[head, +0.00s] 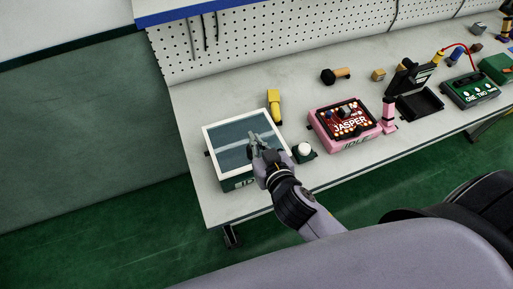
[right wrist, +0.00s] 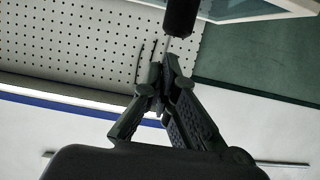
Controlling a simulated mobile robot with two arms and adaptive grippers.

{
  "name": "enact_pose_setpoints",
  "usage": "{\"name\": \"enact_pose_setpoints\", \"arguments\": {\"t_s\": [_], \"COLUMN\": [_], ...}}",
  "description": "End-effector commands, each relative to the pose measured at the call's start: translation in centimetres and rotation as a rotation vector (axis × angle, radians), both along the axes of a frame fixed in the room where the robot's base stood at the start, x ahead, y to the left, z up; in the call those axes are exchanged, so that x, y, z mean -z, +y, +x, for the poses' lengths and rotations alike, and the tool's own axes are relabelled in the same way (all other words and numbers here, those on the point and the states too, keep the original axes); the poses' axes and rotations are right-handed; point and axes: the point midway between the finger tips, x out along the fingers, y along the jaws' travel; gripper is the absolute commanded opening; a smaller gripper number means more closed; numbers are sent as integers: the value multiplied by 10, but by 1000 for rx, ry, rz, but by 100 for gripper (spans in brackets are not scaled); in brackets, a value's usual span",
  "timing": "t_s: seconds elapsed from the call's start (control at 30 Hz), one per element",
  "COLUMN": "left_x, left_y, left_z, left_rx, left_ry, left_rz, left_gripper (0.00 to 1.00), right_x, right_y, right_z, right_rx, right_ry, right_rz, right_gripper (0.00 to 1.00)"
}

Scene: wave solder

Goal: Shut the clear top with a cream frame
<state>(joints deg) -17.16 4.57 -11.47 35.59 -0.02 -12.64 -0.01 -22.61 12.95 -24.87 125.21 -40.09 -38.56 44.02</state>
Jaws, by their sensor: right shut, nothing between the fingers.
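The clear top with a cream frame (head: 211,154) is on a dark green box (head: 228,186) at the left of the bench in the head view. Part of its pane and pale frame (right wrist: 262,14) shows at the upper right of the right wrist view. I cannot tell exactly how far the top stands from the box. My right gripper (head: 254,143) is over the top's right part, shut and empty. In the right wrist view its fingertips (right wrist: 164,66) point toward a black cylindrical part (right wrist: 181,17), close to it; contact is unclear. My left gripper is not in view.
A white round button on a dark base (head: 304,150) sits right of the box. A yellow tool (head: 273,105) lies behind it. A pink device (head: 343,128) and an open black case (head: 418,103) stand farther right. The bench's left end (head: 192,160) is clear.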

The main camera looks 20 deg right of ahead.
Motion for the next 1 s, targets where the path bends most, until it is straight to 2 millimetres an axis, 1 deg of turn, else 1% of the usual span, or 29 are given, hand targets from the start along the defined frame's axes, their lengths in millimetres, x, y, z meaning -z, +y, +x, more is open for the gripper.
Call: {"name": "enact_pose_setpoints", "arguments": {"t_s": [0.03,0.1,0.57,0.8,0.87,1.0], "left_x": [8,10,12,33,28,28], "left_y": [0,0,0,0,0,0], "left_z": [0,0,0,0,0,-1], "left_rx": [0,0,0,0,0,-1], "left_ry": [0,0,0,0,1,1], "left_rz": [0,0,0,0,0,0], "left_gripper": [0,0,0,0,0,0], "right_x": [7,9,11,36,31,30], "right_y": [0,0,0,-1,-1,-1], "right_z": [0,-1,-2,-12,-11,-11], "right_rx": [-1,0,0,3,1,1], "right_ry": [-1,-1,-1,2,-1,0], "right_rz": [-1,0,0,1,-1,0], "right_gripper": [0,0,0,0,0,0]}}
